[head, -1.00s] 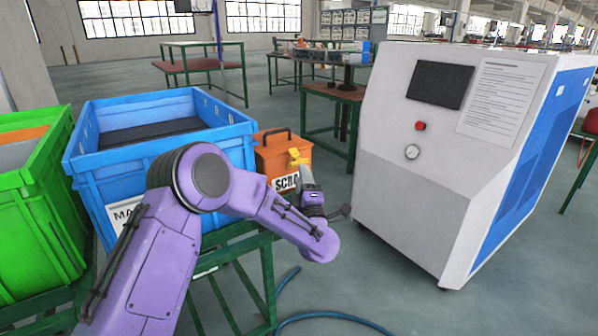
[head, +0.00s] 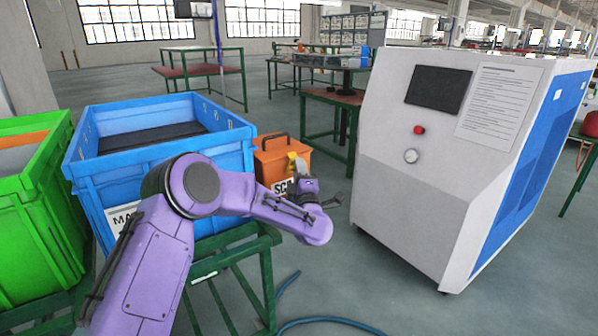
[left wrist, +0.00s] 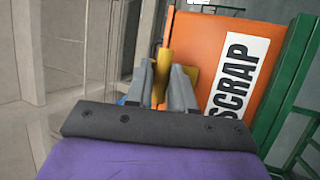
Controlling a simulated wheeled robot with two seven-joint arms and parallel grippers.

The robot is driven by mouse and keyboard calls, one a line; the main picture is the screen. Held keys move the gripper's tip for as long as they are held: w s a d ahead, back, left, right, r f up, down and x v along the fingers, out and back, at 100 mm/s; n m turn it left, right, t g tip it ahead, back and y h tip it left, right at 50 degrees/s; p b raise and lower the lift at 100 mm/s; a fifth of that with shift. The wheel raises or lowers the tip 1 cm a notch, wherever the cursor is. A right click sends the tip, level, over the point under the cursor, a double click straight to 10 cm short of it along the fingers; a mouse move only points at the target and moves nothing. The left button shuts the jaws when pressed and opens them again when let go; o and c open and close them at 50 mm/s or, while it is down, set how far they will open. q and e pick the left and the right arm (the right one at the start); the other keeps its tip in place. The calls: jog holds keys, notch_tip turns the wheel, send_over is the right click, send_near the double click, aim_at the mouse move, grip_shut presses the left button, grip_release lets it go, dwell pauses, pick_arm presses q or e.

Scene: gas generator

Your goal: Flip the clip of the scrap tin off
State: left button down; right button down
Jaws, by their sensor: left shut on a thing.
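The orange scrap tin (head: 279,157) with a dark top handle stands beyond the blue crate's right side. Its white SCRAP label (left wrist: 231,76) faces me in the left wrist view. The yellow clip (head: 292,160) is at the upper front of the tin; it also shows in the left wrist view (left wrist: 164,60). My left gripper (left wrist: 161,82) is at the tin's front, with its two grey fingers shut on the yellow clip. The fingers and wrist hide part of the clip and, in the head view, part of the label. My right gripper is not in view.
The blue crate (head: 160,160) stands to the left of the tin, with a green crate (head: 38,235) further left. A white and blue generator cabinet (head: 410,190) stands to the right. Green metal framing (left wrist: 292,85) is close beside the tin. A hose lies on the floor.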

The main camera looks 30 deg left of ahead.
pick_arm(q)
jog(key=shift+s+f, duration=0.1)
jog(key=shift+f, duration=0.3)
notch_tip(320, 180, down, 2)
jog(key=m+t+b, duration=0.1)
jog(key=t+b, duration=0.1)
jog(key=b, duration=0.2)
jog(key=m+t+b, duration=0.2)
jog(key=b, duration=0.2)
jog(key=m+t+b, duration=0.1)
jog(key=t+b, duration=0.1)
jog(key=b, duration=0.1)
jog(key=shift+s+f+m+b, duration=0.1)
jog(key=shift+f+m+b, duration=0.15)
jog(key=shift+m+b, duration=0.15)
jog(key=c, duration=1.2)
grip_release()
jog(key=shift+o, duration=0.5)
jog(key=shift+a+f, duration=0.1)
jog(key=shift+a, duration=0.05)
jog(key=v, duration=1)
jog(key=shift+d+f, duration=0.2)
jog(key=shift+d, duration=0.05)
